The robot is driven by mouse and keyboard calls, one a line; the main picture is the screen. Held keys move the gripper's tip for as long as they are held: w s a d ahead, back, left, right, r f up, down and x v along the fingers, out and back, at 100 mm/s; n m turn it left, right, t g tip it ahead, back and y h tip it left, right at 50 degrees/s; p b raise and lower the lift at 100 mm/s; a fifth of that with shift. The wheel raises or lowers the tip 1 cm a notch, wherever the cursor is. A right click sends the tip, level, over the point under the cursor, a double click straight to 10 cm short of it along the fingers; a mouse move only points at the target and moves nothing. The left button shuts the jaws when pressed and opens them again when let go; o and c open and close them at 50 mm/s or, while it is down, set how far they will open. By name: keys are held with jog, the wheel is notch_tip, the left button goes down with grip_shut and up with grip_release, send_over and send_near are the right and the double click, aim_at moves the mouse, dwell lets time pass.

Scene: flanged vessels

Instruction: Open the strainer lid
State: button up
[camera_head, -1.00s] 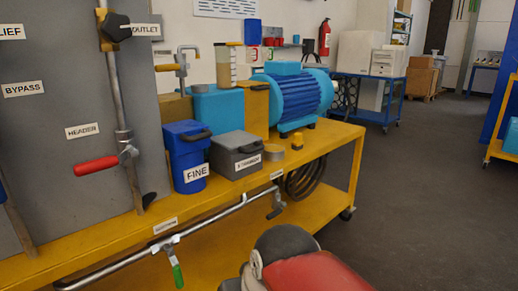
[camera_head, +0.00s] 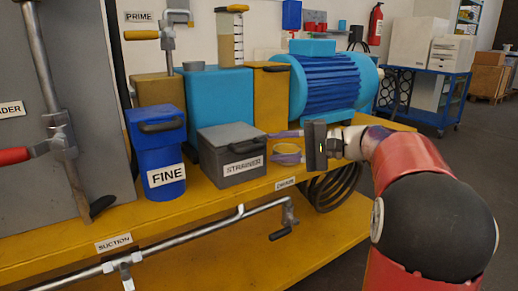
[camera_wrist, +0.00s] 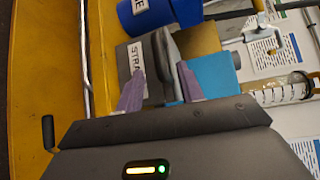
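The strainer (camera_head: 232,175) is a grey box with a white STRAINER label, standing on the yellow bench. Its darker lid (camera_head: 226,133) lies flat on top, shut, with a dark handle (camera_head: 246,146) at its front edge. My gripper (camera_head: 272,146) is just right of the box, at about handle height, with its fingers pointing left towards it. In the wrist view my gripper (camera_wrist: 160,68) has its two purple fingers apart, with the strainer's dark handle (camera_wrist: 168,50) ahead of the gap between them. I cannot tell whether a finger touches the handle.
The blue FINE canister (camera_head: 158,150) stands close left of the strainer. A cyan block (camera_head: 218,95) and a blue motor (camera_head: 325,85) stand behind. A suction pipe (camera_head: 190,235) runs along the bench front (camera_head: 60,250), below the strainer.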

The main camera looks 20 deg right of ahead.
aim_at(259, 148)
jog(key=x, duration=0.6)
jog(key=shift+w+a, duration=0.1)
jog(key=shift+a, duration=0.25)
grip_shut()
